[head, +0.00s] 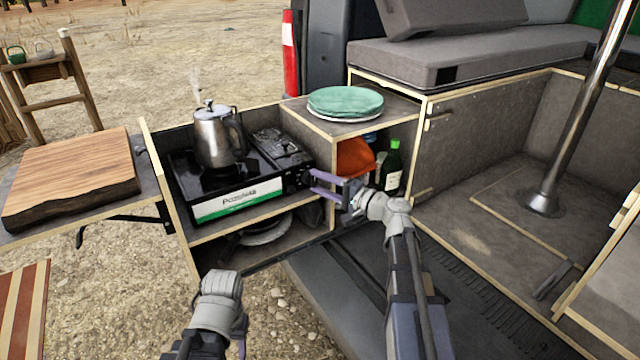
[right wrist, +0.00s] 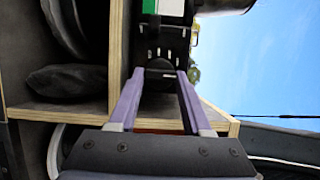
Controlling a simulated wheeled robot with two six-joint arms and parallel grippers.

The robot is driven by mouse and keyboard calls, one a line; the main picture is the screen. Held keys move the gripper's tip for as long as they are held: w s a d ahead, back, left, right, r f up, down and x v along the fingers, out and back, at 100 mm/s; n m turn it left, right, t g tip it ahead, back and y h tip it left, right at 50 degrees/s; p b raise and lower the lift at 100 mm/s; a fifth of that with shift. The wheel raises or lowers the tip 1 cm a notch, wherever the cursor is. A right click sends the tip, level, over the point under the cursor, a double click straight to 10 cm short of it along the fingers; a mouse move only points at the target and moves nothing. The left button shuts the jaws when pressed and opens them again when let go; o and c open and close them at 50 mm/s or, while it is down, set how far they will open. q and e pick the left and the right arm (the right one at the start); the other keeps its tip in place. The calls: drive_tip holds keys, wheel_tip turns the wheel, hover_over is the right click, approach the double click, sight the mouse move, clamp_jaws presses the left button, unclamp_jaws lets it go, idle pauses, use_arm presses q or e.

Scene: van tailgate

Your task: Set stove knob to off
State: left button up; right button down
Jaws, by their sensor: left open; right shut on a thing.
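The portable gas stove (head: 240,190) sits in the wooden kitchen box, with a steaming metal kettle (head: 216,138) on its burner. The dark stove knob (head: 299,179) is at the right end of its front panel. My right gripper (head: 312,182) reaches in from the right with its purple fingers at the knob. In the right wrist view the fingers are shut on the knob (right wrist: 160,70), one on each side. The knob's exact setting is too small to read. My left gripper (head: 240,335) is low at the bottom of the head view, open and away from the stove, mostly hidden by its wrist.
Green plates (head: 345,101) lie on the box top right of the stove. Below them are an orange item (head: 355,157) and a green bottle (head: 392,165), close to my right gripper. A wooden cutting board (head: 72,175) is on the left side shelf. A pan (head: 265,230) is under the stove.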

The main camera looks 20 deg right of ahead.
drive_tip(key=shift+c, duration=1.7)
unclamp_jaws()
drive_tip(key=v, duration=0.7)
drive_tip(key=shift+s+d, duration=0.25)
drive_tip(key=shift+s, duration=0.1)
